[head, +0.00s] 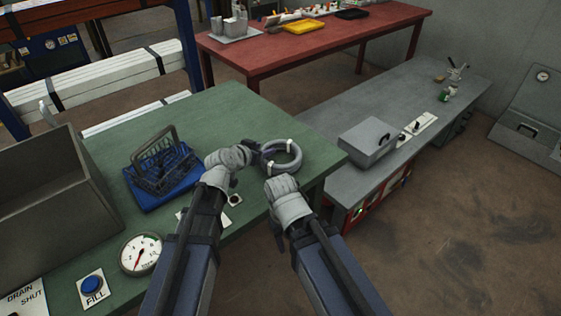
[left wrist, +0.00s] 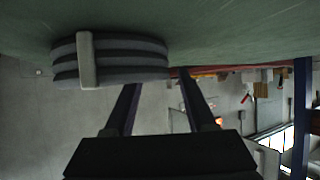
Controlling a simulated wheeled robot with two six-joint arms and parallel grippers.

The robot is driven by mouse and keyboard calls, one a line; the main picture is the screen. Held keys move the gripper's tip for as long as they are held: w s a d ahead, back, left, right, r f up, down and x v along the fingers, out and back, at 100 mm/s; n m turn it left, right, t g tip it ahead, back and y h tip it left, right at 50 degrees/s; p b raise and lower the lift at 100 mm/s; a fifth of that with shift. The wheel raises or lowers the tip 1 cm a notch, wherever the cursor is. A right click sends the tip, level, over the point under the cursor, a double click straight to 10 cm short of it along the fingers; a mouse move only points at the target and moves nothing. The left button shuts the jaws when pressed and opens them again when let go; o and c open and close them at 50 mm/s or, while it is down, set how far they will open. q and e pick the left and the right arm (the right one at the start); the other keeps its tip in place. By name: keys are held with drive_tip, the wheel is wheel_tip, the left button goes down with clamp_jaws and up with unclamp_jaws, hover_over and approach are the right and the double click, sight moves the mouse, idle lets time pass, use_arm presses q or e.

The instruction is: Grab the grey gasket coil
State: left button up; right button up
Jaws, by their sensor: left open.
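The grey gasket coil (head: 294,164) lies flat on the green table near its right edge, a stacked ring with pale ties. It also shows in the left wrist view (left wrist: 130,62), where its layered side and one pale tie face the camera. My left gripper (head: 256,147) is at the coil's left side in the head view. In the left wrist view its two fingers (left wrist: 159,90) are apart with nothing between them, and the coil is mostly left of them. My right wrist (head: 285,195) is in front of the coil; its fingers cannot be made out.
A blue tray (head: 150,199) with a dark rack, a grey bin (head: 45,190), a gauge (head: 140,254) and a blue FILL button (head: 93,285) are on the green table (head: 215,110). A grey bench (head: 410,95) with a metal box (head: 368,142) stands to the right.

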use_arm(q)
drive_tip(key=shift+w+d+f, duration=0.1)
drive_tip(key=shift+w, duration=0.05)
clamp_jaws()
idle(0.4)
